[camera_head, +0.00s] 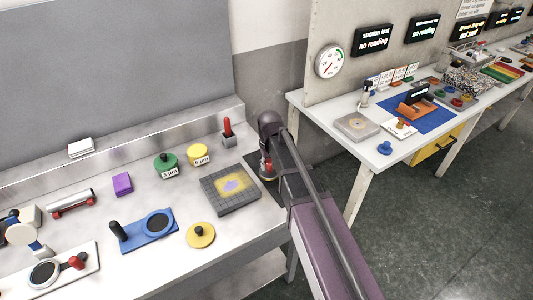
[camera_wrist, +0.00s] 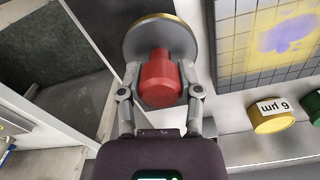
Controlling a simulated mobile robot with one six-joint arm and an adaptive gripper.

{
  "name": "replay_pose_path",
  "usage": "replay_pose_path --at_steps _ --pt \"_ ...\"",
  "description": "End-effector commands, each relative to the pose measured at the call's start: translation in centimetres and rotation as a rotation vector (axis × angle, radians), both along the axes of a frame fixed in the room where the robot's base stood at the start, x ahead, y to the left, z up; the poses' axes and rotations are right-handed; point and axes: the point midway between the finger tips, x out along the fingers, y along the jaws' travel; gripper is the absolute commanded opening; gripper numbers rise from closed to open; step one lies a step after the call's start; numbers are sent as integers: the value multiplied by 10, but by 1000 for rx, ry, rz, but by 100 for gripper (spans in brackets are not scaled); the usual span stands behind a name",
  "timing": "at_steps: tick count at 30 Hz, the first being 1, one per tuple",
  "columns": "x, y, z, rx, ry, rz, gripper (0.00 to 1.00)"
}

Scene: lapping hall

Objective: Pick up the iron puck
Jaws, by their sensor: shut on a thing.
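A grey disc with a brass-coloured rim and a red knob, which I take to be the iron puck (camera_wrist: 128,42), is in the upper middle of the wrist view. My gripper (camera_wrist: 161,92) is shut on its red knob, one finger on each side. In the head view my gripper (camera_head: 267,158) hangs at the right end of the steel bench, with the puck's red knob (camera_head: 265,168) just showing below it. My arm hides part of the puck there, and I cannot tell whether it touches the surface beneath.
A gridded grey plate (camera_head: 215,197) with a yellow and purple patch lies left of my gripper. Green (camera_head: 165,160) and yellow (camera_head: 198,152) labelled pots and a red-handled tool (camera_head: 227,131) stand behind it. A yellow knobbed disc (camera_head: 201,236) lies in front. A second table (camera_head: 350,155) stands right, across a gap.

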Motion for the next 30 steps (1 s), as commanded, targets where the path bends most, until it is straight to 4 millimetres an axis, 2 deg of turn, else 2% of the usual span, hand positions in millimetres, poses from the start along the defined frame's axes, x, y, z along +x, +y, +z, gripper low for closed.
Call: replay_pose_path --at_steps 1,3,9,30 --pt "-12 -4 2 0 0 0 0" --pt "-21 -6 3 0 0 0 0" --pt "-36 -11 4 0 0 0 0" --pt "-40 -12 4 0 0 0 0"
